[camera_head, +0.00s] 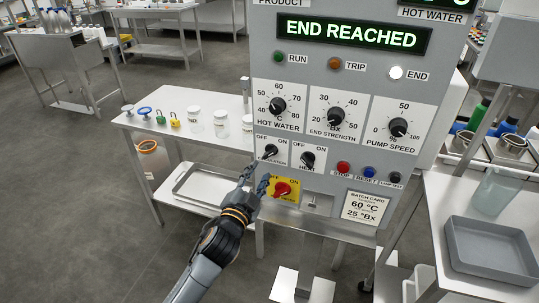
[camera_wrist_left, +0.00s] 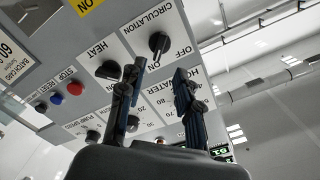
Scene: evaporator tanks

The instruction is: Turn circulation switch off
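The circulation switch (camera_head: 270,151) is a black knob on a white plate marked OFF and ON, low on the left of the grey control panel. Its pointer appears turned toward ON. It also shows in the left wrist view (camera_wrist_left: 159,44), where the picture is upside down and the CIRCULATION label is readable. My left gripper (camera_head: 256,180) is just below the switch, in front of the panel's lower left edge. In the left wrist view its two dark fingers (camera_wrist_left: 158,80) are apart, with nothing between them; the knob appears beyond the gap. My right gripper is not in view.
The heat knob (camera_head: 307,159) is right beside the switch, and a red knob on a yellow plate (camera_head: 282,189) is below it, close to my gripper. Stop (camera_head: 343,168) and reset buttons lie to the right. The display (camera_head: 352,34) reads END REACHED. A table (camera_head: 150,124) with jars stands left.

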